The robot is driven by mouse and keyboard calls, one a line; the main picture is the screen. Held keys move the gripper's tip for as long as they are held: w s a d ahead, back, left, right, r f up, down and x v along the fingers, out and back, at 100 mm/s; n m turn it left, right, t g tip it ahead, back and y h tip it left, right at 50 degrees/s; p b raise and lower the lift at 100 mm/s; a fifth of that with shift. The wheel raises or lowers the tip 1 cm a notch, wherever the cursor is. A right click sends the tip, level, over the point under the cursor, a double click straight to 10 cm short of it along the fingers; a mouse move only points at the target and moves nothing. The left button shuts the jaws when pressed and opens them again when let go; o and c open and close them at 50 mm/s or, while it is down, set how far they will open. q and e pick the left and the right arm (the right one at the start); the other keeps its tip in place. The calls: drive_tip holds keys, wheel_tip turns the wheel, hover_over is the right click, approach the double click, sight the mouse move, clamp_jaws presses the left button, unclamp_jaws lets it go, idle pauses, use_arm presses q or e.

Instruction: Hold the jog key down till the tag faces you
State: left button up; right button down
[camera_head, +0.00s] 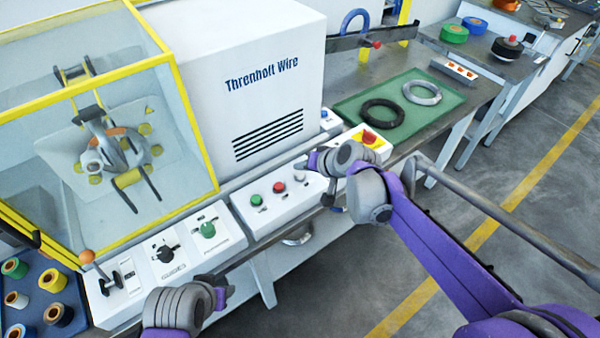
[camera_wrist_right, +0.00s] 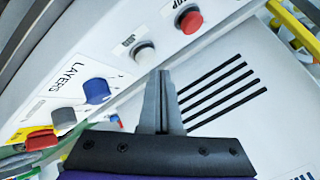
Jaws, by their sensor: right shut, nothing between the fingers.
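The white jog key (camera_wrist_right: 144,54), labelled JOG, sits on the white control panel beside the red stop button (camera_wrist_right: 188,20). My right gripper (camera_wrist_right: 163,76) is shut and empty, its fingertips close to the jog key; I cannot tell whether they touch it. In the head view my right gripper (camera_head: 322,182) is over the right end of the button panel (camera_head: 268,214). The grey coil (camera_head: 122,148) sits among yellow rollers behind the clear guard. I cannot make out a tag on it for certain. My left gripper (camera_head: 222,290) is at the bottom, its fingers too unclear to read.
A blue knob (camera_wrist_right: 97,91) and a grey knob (camera_wrist_right: 64,117) lie near the LAYERS label. A knob panel (camera_head: 180,250) and an orange-tipped lever (camera_head: 87,257) are at the left. A green mat (camera_head: 440,112) with two rings lies at the right. Floor is clear at lower right.

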drive_tip(key=shift+f, duration=0.35)
